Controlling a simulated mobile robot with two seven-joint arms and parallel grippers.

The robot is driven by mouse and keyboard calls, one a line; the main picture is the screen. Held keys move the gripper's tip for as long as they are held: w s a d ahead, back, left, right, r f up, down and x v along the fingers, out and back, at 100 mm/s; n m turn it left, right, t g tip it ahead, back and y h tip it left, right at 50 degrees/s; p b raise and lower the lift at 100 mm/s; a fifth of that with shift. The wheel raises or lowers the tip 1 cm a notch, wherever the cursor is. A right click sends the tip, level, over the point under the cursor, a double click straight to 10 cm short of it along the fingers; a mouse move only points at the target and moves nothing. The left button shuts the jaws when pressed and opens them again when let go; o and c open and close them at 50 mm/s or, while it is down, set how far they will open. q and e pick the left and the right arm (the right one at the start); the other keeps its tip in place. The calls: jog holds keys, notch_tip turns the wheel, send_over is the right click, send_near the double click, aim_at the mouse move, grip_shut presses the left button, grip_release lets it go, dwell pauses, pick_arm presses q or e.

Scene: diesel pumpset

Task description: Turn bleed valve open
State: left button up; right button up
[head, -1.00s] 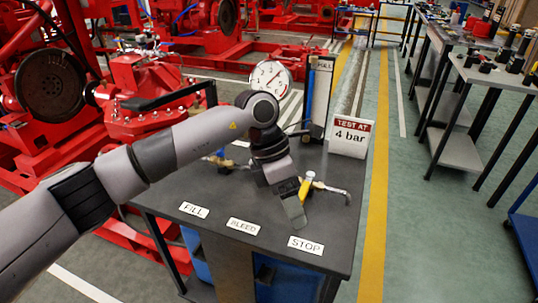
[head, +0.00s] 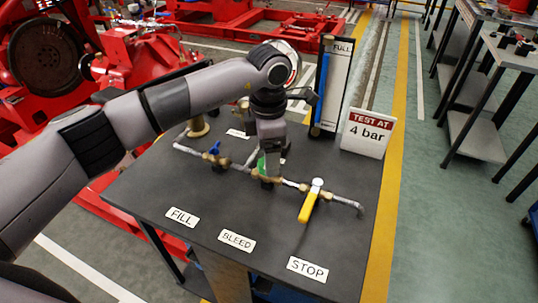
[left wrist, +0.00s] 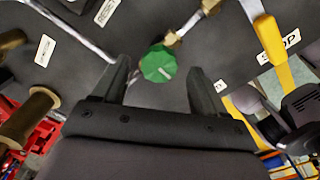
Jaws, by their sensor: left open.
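The bleed valve appears to be the green round knob (head: 262,166) on the brass pipe line, behind the BLEED label (head: 237,241). In the head view my left gripper (head: 270,172) points down over it and hides most of it. In the left wrist view the whole green knob (left wrist: 158,64) shows, with a pale line across its face. The left gripper (left wrist: 159,72) is open, with one finger on each side of the knob. Whether the fingers touch it, I cannot tell. My right gripper is not in view.
A yellow lever valve (head: 309,204) stands right of the knob, and a blue-handled valve (head: 215,150) left of it. The TEST AT 4 bar sign (head: 367,132) and the sight tube board (head: 332,85) stand behind. The front of the dark bench top (head: 150,195) is clear apart from labels.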

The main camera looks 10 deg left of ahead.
pick_arm(q)
jog(key=shift+f, duration=0.95)
jog(key=c, duration=1.1)
jog(key=shift+o, duration=0.2)
